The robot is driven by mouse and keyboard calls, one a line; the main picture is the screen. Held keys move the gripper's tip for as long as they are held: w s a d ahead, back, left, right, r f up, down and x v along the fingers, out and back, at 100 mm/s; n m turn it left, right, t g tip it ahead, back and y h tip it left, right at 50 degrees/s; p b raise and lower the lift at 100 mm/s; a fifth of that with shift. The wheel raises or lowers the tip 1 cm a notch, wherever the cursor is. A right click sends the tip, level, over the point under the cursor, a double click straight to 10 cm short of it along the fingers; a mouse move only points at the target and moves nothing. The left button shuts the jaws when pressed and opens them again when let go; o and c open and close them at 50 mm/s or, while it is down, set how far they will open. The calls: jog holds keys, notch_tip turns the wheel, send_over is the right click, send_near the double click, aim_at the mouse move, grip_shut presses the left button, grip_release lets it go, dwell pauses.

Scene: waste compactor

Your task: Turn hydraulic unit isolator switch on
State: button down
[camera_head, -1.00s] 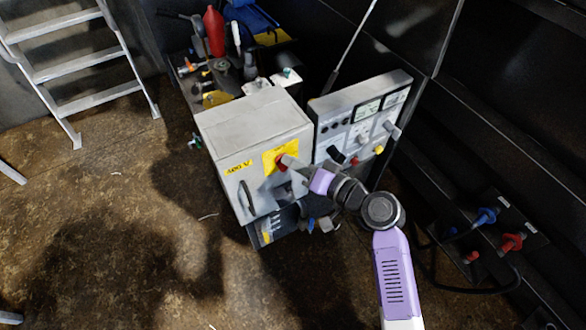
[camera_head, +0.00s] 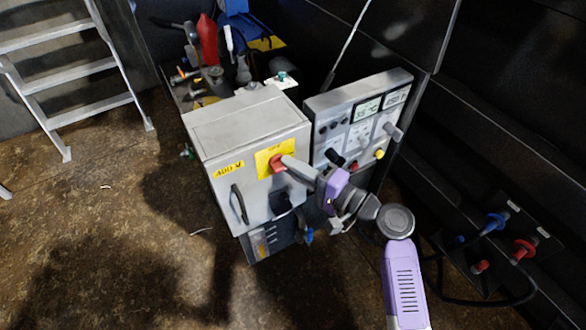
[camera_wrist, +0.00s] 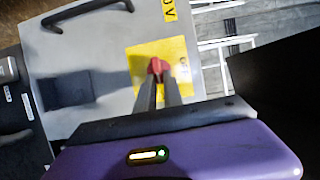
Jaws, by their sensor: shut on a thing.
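The isolator switch is a red rotary handle (camera_head: 277,163) on a yellow plate (camera_head: 262,157), on the front of a grey cabinet (camera_head: 225,185) marked 400 V. In the wrist view the red handle (camera_wrist: 158,67) sits in front of the yellow plate (camera_wrist: 184,62), right at my fingertips. My gripper (camera_wrist: 159,80) is shut on the red handle, with its two fingers close together on either side of it. In the head view my gripper (camera_head: 284,162) reaches the handle from the right. The fingers hide part of the handle, so its exact angle cannot be told.
A control panel (camera_head: 360,125) with gauges and knobs stands just right of the cabinet. A black cabinet handle (camera_head: 239,204) is below left of the switch. Blue and red connectors (camera_head: 495,221) are at the far right. A ladder (camera_head: 70,75) stands at the left, with open floor before it.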

jog(key=shift+a+r, duration=0.15)
jog(key=shift+a, duration=0.05)
dwell(0.4)
jog(key=c, duration=1.6)
grip_release()
jog(key=shift+o, duration=0.7)
jog(key=shift+d+f, duration=0.1)
jog(key=shift+f, duration=0.1)
jog(key=v, duration=0.7)
jog(key=shift+s+d, duration=0.2)
